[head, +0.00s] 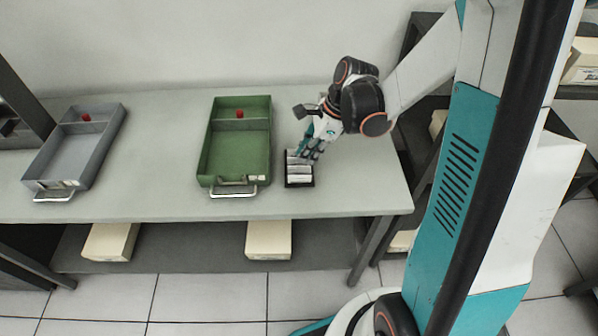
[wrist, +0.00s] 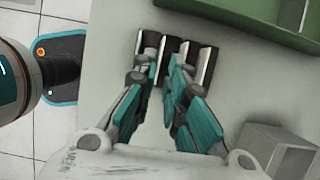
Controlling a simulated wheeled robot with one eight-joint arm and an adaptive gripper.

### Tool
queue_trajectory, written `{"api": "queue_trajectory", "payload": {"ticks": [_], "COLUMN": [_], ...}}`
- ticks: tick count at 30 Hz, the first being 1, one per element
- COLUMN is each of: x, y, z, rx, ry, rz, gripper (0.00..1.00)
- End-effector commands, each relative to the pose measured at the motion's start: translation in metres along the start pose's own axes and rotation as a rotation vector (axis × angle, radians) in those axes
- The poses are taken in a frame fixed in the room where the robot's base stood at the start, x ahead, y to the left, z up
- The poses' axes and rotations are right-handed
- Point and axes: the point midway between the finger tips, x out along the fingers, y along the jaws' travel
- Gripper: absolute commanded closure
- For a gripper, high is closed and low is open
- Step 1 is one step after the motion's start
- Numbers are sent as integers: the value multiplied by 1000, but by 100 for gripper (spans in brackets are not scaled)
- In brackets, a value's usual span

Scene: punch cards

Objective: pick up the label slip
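A small black holder (head: 299,184) with several white label slips (head: 297,170) in a row stands on the table, right of the green tray. In the wrist view the slips (wrist: 207,64) show as pale strips between dark gaps, partly hidden by my fingers. My gripper (head: 308,154) reaches down over the back part of the holder. In the wrist view my gripper (wrist: 164,62) has its two fingertips apart, at the left part of the row, with a dark gap between them. I cannot tell whether a fingertip touches a slip.
A green tray (head: 203,155) with a red knob and front handle lies just left of the holder. A grey tray (head: 105,145) lies farther left. A grey block (wrist: 272,145) shows in the wrist view. The table (head: 355,185) is clear to the holder's right.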

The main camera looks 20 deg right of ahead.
Motion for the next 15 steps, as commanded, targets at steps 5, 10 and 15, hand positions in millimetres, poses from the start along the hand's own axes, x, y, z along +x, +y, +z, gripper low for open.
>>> {"api": "queue_trajectory", "payload": {"ticks": [5, 10, 15], "x": [24, 46, 48], "y": [0, 0, 0], "z": [-3, -2, -2], "rx": [-2, -1, 0], "ry": [0, 0, 0], "rz": [0, 0, 0], "gripper": [88, 88, 88]}}
